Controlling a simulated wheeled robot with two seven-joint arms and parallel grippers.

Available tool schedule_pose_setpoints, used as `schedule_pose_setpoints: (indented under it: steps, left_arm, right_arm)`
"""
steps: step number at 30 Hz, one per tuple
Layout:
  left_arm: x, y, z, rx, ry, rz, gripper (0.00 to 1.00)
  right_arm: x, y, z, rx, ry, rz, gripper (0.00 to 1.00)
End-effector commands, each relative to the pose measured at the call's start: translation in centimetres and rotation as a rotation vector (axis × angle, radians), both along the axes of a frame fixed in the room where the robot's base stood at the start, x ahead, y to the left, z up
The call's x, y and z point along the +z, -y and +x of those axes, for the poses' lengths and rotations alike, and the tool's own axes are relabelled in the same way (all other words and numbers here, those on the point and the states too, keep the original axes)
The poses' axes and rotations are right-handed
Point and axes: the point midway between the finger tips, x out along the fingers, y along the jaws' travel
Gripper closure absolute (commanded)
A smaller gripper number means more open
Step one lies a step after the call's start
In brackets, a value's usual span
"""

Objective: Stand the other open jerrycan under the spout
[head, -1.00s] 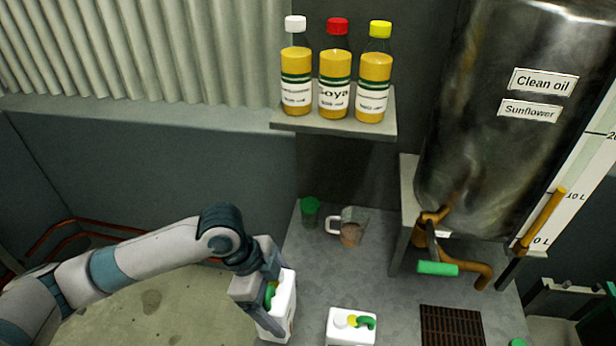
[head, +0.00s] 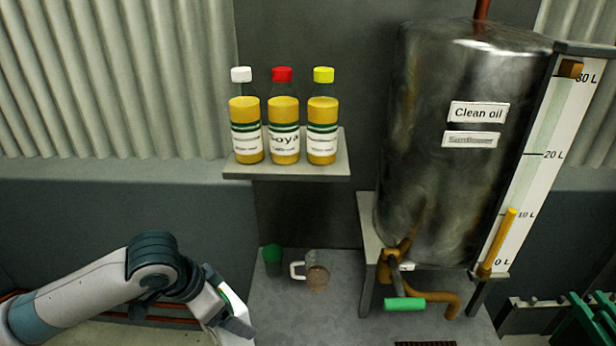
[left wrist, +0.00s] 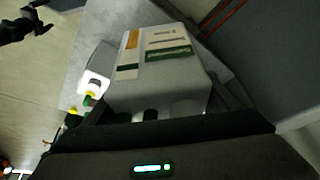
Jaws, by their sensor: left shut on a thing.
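My left gripper (head: 230,322) is at the bottom left of the head view, left of the bench. In the left wrist view it is shut on a white jerrycan (left wrist: 185,82) with an orange and green label. The held jerrycan's top is hidden by the gripper. A second white jerrycan (left wrist: 94,82), with green and yellow at its top, is beside it in the wrist view. The brass spout (head: 446,302) of the clean oil tank (head: 430,180) is right of centre, with a green-handled valve (head: 404,304). A dark pronged shape (left wrist: 22,24) in the wrist view may be my right gripper.
A glass jug (head: 316,276) and a green cup (head: 272,258) stand on the grey bench (head: 330,325). Several oil-filled bottles stand on a wall shelf (head: 290,170). A dark grate (head: 425,343) barely shows below the spout. A level scale (head: 535,150) stands right of the tank.

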Motion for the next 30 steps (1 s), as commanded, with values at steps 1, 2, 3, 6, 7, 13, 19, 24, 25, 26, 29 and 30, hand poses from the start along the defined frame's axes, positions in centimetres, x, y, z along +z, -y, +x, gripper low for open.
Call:
schedule_pose_setpoints:
  steps: [1, 2, 3, 6, 7, 13, 19, 24, 25, 26, 29, 30]
  left_arm:
    - [0.7, -0.3, 0.6, 0.057, 0.008, -0.001, 0.63]
    - [1.1, -0.5, 0.9, 0.097, 0.008, -0.001, 0.63]
    - [1.5, -0.8, 1.3, 0.150, 0.009, -0.001, 0.63]
    - [2.7, -1.5, 2.2, 0.283, 0.008, -0.001, 0.63]
    - [3.1, -1.7, 2.5, 0.323, 0.008, -0.002, 0.63]
    - [5.5, -3.2, 4.0, 0.575, 0.006, -0.001, 0.63]
    - [7.1, -4.1, 4.8, 0.743, 0.003, -0.001, 0.63]
    - [7.6, -4.4, 5.0, 0.800, 0.001, -0.002, 0.63]
    - [7.7, -4.4, 5.0, 0.803, 0.002, -0.001, 0.63]
    - [7.7, -4.5, 5.0, 0.805, 0.000, -0.001, 0.63]
    - [7.7, -4.5, 5.0, 0.806, 0.000, -0.001, 0.63]
    - [7.7, -4.5, 5.0, 0.806, 0.000, -0.001, 0.63]
  right_arm:
    - [-0.2, 0.0, 0.0, 0.000, 0.000, 0.000, 0.00]
    - [-0.2, 0.0, 0.0, 0.000, 0.000, 0.000, 0.00]
    - [-0.3, 0.0, 0.0, 0.000, 0.000, 0.000, 0.00]
    - [-0.5, 0.0, 0.0, 0.000, 0.000, 0.000, 0.00]
    - [-0.6, 0.0, 0.0, 0.000, 0.000, 0.000, 0.00]
    - [-0.9, 0.0, 0.0, 0.000, 0.000, 0.000, 0.00]
    - [-1.1, 0.0, 0.0, 0.000, 0.000, 0.000, 0.00]
    - [-1.1, 0.0, 0.0, 0.000, 0.000, 0.000, 0.00]
    - [-1.1, 0.0, 0.0, 0.000, 0.000, 0.000, 0.00]
    - [-1.1, 0.0, 0.0, 0.000, 0.000, 0.000, 0.00]
    - [-1.1, 0.0, 0.0, 0.000, 0.000, 0.000, 0.00]
    - [-1.1, 0.0, 0.0, 0.000, 0.000, 0.000, 0.00]
